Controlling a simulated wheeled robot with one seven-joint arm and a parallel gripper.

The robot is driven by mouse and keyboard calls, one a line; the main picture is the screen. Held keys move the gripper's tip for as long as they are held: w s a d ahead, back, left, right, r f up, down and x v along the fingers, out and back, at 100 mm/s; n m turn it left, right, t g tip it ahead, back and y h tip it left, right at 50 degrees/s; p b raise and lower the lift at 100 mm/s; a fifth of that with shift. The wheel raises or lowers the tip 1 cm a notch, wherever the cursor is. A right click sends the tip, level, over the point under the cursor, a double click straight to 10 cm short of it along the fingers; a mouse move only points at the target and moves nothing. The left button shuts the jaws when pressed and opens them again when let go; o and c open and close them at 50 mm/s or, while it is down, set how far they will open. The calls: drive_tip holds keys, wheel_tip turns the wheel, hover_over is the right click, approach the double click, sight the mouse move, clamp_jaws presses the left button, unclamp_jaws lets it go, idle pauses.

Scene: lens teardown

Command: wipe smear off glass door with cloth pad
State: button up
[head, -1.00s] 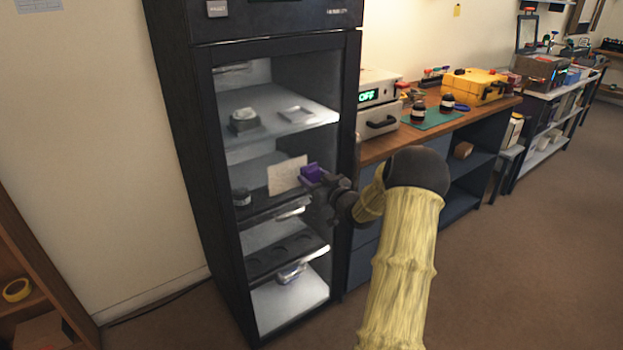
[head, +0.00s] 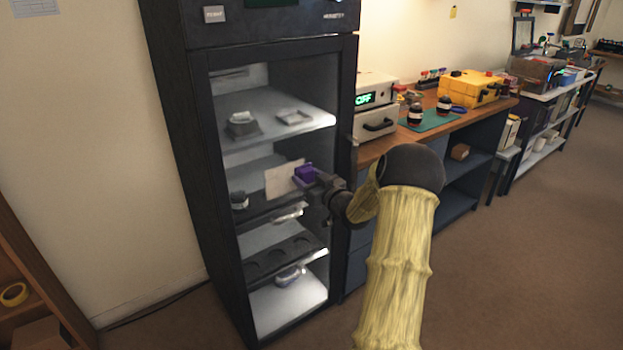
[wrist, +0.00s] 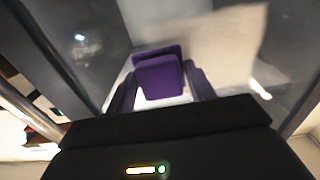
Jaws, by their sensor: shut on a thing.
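The glass door (head: 290,150) of the tall black cabinet is shut. A pale, cream smear (head: 281,181) is on the glass at about mid height; it also shows as a pale patch in the wrist view (wrist: 225,40). My gripper (head: 312,181) is shut on the purple cloth pad (head: 304,173) and holds it at the right edge of the smear. In the wrist view the pad (wrist: 160,77) sits between the two fingers, facing the glass. The pad covers part of the smear's right side in the head view. I cannot tell whether the pad touches the glass.
Behind the glass are shelves (head: 275,118) with small items. A wooden workbench (head: 380,147) stands right of the cabinet, with a device reading OFF (head: 376,90), a green mat and a yellow case (head: 470,87). The floor (head: 530,260) at right is clear.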

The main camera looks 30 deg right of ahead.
sight(264, 187)
drive_tip(key=shift+a+b, duration=0.3)
drive_tip(key=shift+a, duration=0.9)
drive_tip(key=shift+s+a+b, duration=0.1)
drive_tip(key=shift+a+b, duration=0.45)
drive_tip(key=shift+a, duration=1.15)
drive_tip(key=shift+a+r+b, duration=0.1)
drive_tip(key=shift+a+b, duration=0.55)
drive_tip(key=shift+a, duration=1.1)
drive_tip(key=shift+a, duration=0.1)
drive_tip(key=shift+s+a+b, duration=0.1)
drive_tip(key=shift+a+b, duration=0.55)
drive_tip(key=shift+a, duration=1.05)
